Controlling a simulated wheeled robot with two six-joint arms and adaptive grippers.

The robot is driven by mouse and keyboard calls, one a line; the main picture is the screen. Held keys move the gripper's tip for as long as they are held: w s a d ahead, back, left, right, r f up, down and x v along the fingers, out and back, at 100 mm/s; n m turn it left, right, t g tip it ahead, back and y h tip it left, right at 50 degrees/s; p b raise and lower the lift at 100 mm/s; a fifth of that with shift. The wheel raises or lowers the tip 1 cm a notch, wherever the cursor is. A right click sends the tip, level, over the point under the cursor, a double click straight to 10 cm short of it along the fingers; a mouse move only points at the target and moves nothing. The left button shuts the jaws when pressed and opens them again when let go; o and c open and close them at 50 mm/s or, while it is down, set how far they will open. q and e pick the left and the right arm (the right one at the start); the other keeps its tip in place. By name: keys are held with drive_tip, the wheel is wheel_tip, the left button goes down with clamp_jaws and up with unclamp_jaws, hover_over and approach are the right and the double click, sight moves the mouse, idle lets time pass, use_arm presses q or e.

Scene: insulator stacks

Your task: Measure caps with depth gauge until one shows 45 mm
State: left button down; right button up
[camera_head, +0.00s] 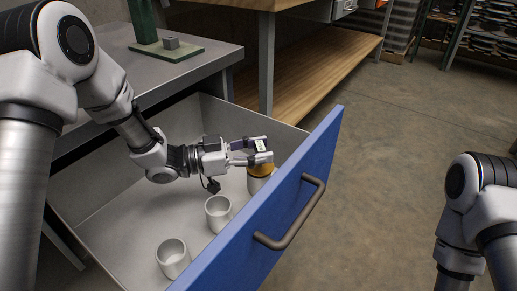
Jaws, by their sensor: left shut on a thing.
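My left gripper (262,155) reaches into the open drawer from the left. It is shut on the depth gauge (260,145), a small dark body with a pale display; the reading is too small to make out. An orange-brown piece (261,170) shows right under the fingers, over the farthest pale cap (256,185); I cannot tell whether it belongs to the gauge. Two more pale, open-topped caps stand upright in the drawer, a middle one (218,214) and a near one (173,259). My right arm is at the lower right, its gripper out of view.
The drawer has a blue front (285,205) with a grey handle (291,212). Free floor lies right of the drawer; a wooden-shelved bench (310,75) stands behind.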

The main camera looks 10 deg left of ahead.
use_arm(q)
drive_tip(key=shift+f, duration=0.25)
drive_tip(key=c, duration=0.5)
unclamp_jaws()
